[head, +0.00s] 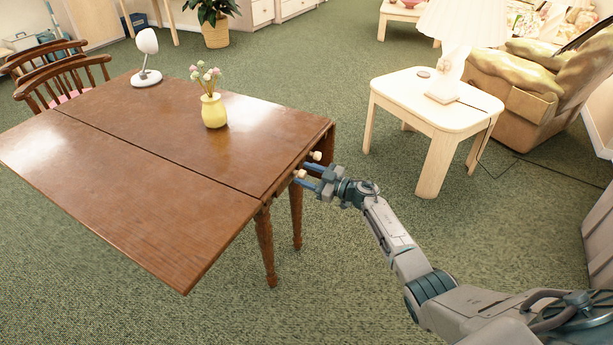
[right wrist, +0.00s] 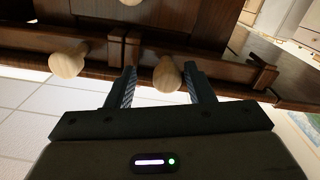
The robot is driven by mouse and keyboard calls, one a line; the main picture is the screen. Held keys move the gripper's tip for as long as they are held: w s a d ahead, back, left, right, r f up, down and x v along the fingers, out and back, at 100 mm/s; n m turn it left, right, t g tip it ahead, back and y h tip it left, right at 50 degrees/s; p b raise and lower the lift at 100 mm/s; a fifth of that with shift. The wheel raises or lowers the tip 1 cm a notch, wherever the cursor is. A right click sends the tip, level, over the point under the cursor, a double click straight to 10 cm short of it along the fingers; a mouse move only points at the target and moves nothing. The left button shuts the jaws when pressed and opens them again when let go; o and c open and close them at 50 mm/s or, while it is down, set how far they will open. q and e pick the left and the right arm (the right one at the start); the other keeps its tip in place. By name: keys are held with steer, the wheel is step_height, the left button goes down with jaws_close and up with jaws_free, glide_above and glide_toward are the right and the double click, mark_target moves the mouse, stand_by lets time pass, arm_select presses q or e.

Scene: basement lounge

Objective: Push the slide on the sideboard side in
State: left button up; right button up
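A brown wooden drop-leaf table (head: 150,140) fills the left of the head view, its front leaf (head: 110,195) level with the top. Two pale round knobs show at its right end: a nearer knob (head: 300,174) and a farther knob (head: 316,155). My right gripper (head: 303,174) is at this end, with its fingers either side of the nearer knob. In the right wrist view one knob (right wrist: 167,75) lies between the open fingers, with a gap to the left finger. Another knob (right wrist: 68,62) is to the left. The slides themselves are hard to make out. My left gripper is not in view.
A yellow vase with flowers (head: 214,111) and a white lamp (head: 146,60) stand on the table. A pale side table (head: 405,95) with a lamp stands right of it, near an armchair (head: 520,80). Green carpet (head: 345,260) is open in front.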

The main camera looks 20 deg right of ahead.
steer(key=shift+a, duration=0.1)
steer(key=shift+s, duration=0.25)
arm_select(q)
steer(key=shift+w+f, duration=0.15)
arm_select(e)
steer(key=v, duration=1)
steer(key=shift+d, duration=0.3)
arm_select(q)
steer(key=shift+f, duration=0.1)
arm_select(e)
steer(key=shift+s, duration=0.1)
